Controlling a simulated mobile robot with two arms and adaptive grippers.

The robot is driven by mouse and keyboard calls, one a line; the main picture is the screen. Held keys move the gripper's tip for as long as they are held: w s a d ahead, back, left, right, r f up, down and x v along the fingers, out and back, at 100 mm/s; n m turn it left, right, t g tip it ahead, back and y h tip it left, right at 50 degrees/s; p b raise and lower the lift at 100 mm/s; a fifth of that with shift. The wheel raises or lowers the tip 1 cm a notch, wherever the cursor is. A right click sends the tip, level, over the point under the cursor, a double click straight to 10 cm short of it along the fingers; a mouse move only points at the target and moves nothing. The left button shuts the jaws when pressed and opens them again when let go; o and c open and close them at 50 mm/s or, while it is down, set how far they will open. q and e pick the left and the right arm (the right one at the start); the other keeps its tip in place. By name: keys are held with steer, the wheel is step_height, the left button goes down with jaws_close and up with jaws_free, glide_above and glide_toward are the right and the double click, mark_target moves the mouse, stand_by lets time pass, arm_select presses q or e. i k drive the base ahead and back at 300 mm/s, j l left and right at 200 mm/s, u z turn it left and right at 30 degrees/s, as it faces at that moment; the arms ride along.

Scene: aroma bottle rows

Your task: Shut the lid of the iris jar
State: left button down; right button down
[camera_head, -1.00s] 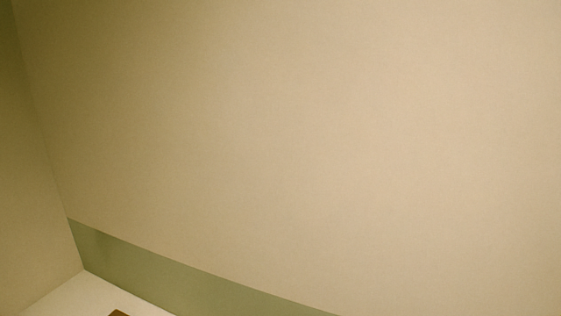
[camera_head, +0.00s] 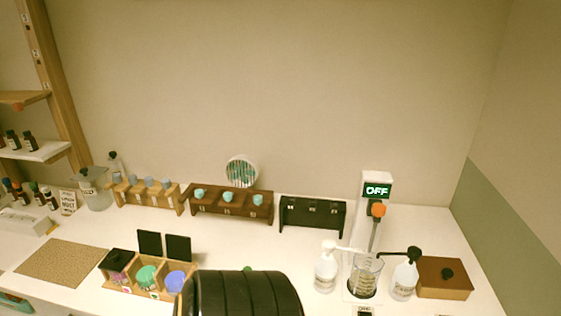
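A wooden tray (camera_head: 127,289) with three compartments stands at the left front of the white counter. Its left jar (camera_head: 116,262) has purplish contents and a black lid lying over its top. The middle jar (camera_head: 147,277) holds green contents, and the right jar (camera_head: 175,282) holds blue contents; both tops are uncovered. Two black square lids stand upright behind them, a left lid (camera_head: 149,244) and a right lid (camera_head: 178,248). The labels are too small to read, so I cannot tell which jar is iris. Neither gripper shows; a black ribbed part of mine is at the bottom centre.
A woven mat (camera_head: 62,262) lies left of the tray. Wooden racks (camera_head: 230,206) and a black rack (camera_head: 312,214) line the back. At right are pump bottles (camera_head: 326,268), a glass beaker (camera_head: 366,276), a device reading OFF (camera_head: 377,190) and a brown box (camera_head: 444,278).

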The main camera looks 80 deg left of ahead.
mark_target(178, 247)
steer(key=l+u, duration=0.1)
steer(key=u, duration=3.1)
steer(key=l, duration=0.5)
steer(key=k+l+u, duration=0.1)
steer(key=l, duration=0.35)
